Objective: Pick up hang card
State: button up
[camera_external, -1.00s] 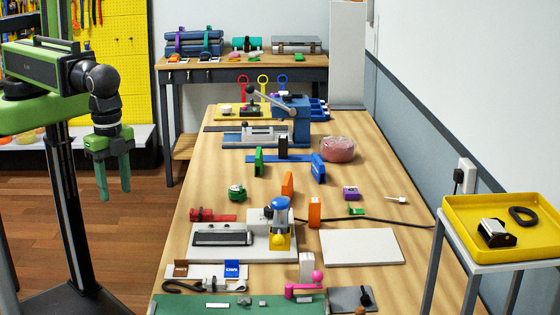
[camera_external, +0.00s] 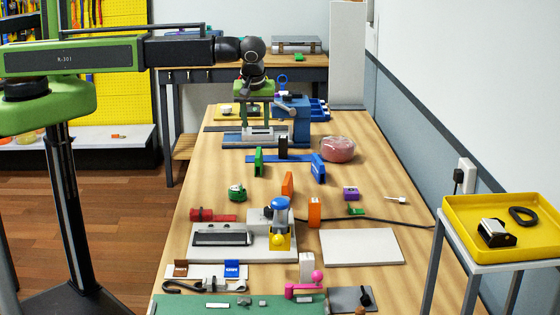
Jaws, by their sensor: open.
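No thing in view can be named for sure as the hang card. A small blue card-like piece (camera_external: 232,267) with white marks stands at the near left of the bench, on a white strip (camera_external: 207,276) beside a brown piece (camera_external: 180,268). My green gripper (camera_external: 257,124) points down above the far part of the bench, its two fingers apart with nothing between them. It overlaps the blue press-like device (camera_external: 292,112) and its pale block in the picture. How high it is above them cannot be told. It is far from the blue piece.
The wooden bench (camera_external: 385,165) carries several fixtures, with an orange block (camera_external: 314,210), a pink round container (camera_external: 338,149) and a white board (camera_external: 362,247). A yellow tray (camera_external: 465,210) stands at the right. The bench's right side has bare room.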

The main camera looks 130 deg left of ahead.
aim_at(258, 155)
jog(key=b+x, duration=1.1)
jog(key=x, duration=0.1)
jog(key=shift+w+d+f, duration=0.1)
jog(key=shift+w+f, duration=0.05)
jog(key=shift+f, duration=0.05)
jog(key=shift+f+b, duration=0.1)
jog(key=shift+b, duration=0.25)
jog(key=b+x, duration=0.4)
jog(key=x, duration=0.1)
jog(key=shift+f+b, duration=0.1)
jog(key=shift+b, duration=0.25)
jog(key=shift+a, duration=0.25)
jog(key=shift+r, duration=0.25)
jog(key=shift+c, duration=0.5)
grip_shut()
